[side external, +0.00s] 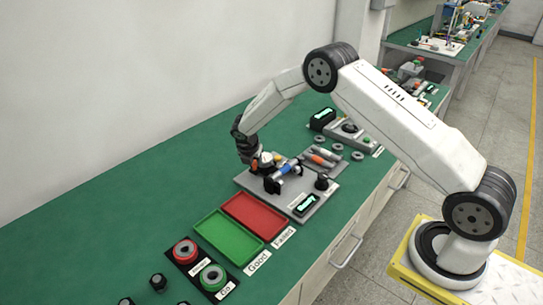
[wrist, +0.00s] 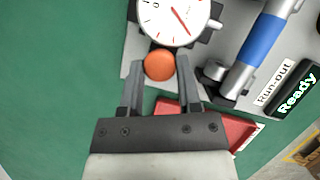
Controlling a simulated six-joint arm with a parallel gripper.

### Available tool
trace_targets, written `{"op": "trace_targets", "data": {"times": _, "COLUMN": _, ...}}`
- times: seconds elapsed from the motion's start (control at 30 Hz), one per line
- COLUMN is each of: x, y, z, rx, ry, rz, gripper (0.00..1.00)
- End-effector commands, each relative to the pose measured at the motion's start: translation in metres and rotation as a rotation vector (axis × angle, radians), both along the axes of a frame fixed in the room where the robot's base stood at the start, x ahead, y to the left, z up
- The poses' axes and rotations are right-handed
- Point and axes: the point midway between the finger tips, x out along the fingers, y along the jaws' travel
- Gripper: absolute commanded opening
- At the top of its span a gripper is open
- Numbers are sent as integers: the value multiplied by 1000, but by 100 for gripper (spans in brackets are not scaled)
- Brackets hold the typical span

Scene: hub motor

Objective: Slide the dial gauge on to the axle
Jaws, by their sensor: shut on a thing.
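The dial gauge (wrist: 178,18) shows at the top of the wrist view, with a white face and red needle, cut off by the frame edge. My gripper (wrist: 160,62) is shut on the gauge at its round orange knob (wrist: 159,66). A silver axle-like rod with a blue middle (wrist: 262,40) lies to the right, apart from my fingers. In the side view my gripper (side external: 255,160) is low over the grey run-out station, and the gauge (side external: 266,158) is small beside it. Whether the gauge touches any axle is not clear.
The run-out station's display (side external: 307,204) reads "Ready". A red tray (side external: 254,216) and a green tray (side external: 228,240) lie in front of it. Go and no-go ring stations (side external: 212,278) stand nearer. Several loose rings (side external: 347,166) lie behind.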

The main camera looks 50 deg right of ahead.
Motion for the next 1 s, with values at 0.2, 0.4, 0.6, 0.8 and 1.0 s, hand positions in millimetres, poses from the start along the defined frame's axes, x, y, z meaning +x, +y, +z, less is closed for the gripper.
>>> {"op": "trace_targets", "data": {"times": 0.2, "x": -14, "y": 0, "z": 1, "rx": -1, "ry": 0, "rz": 0, "gripper": 0}}
{"op": "trace_targets", "data": {"times": 0.4, "x": -29, "y": 0, "z": 0, "rx": -1, "ry": 2, "rz": 0, "gripper": 0}}
{"op": "trace_targets", "data": {"times": 0.6, "x": -33, "y": 0, "z": 0, "rx": 0, "ry": 6, "rz": -3, "gripper": 0}}
{"op": "trace_targets", "data": {"times": 0.8, "x": -35, "y": 0, "z": -1, "rx": -1, "ry": 10, "rz": -5, "gripper": 46}}
{"op": "trace_targets", "data": {"times": 1.0, "x": -34, "y": 0, "z": -1, "rx": -1, "ry": 8, "rz": -3, "gripper": 78}}
